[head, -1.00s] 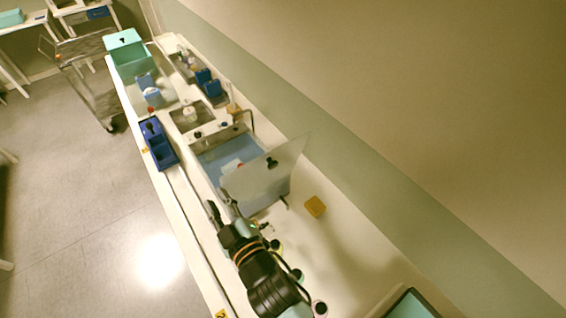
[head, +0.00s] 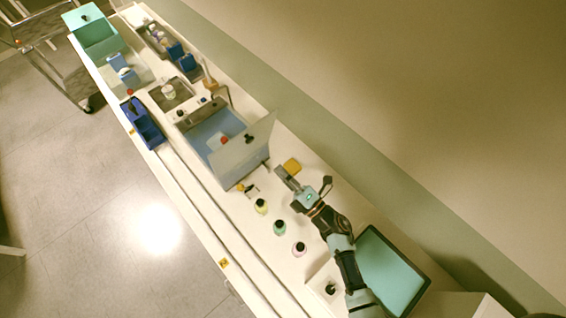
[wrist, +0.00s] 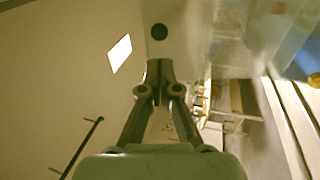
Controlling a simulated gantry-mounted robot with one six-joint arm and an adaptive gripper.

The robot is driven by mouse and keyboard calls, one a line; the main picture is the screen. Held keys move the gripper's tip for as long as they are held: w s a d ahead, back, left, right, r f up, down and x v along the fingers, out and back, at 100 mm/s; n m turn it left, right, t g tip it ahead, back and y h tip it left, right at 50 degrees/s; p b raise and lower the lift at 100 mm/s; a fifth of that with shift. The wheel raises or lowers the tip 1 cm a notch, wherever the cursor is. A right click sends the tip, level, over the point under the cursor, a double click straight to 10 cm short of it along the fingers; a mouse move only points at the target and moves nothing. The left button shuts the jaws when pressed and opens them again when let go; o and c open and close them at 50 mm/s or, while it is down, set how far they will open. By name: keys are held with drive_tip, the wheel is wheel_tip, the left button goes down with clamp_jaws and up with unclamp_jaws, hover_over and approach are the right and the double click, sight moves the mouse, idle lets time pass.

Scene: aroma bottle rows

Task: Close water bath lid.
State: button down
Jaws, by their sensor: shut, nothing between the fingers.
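The water bath (head: 228,179) is an open-topped box of pale blue and white on the bench. Its pale lid (head: 262,132) stands raised and tilted, with a black knob (head: 249,139) on it. My gripper (head: 280,170) is shut and empty, to the lower right of the lid, with its tips pointing toward the bath. Contact with the lid cannot be told.
A yellow block (head: 291,166) lies close beside my gripper. Several black-capped bottles, one with a green body (head: 279,228), stand along the bench front. A teal-topped dark-framed panel (head: 392,270) is at lower right. A blue rack (head: 148,128) and a teal box (head: 97,38) stand farther left.

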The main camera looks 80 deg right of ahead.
sight(252, 141)
drive_tip(key=p+x, duration=0.1)
drive_tip(key=x, duration=0.9)
drive_tip(key=shift+w+d+r, duration=0.1)
drive_tip(key=shift+w, duration=0.05)
drive_tip(key=shift+d+r, duration=0.1)
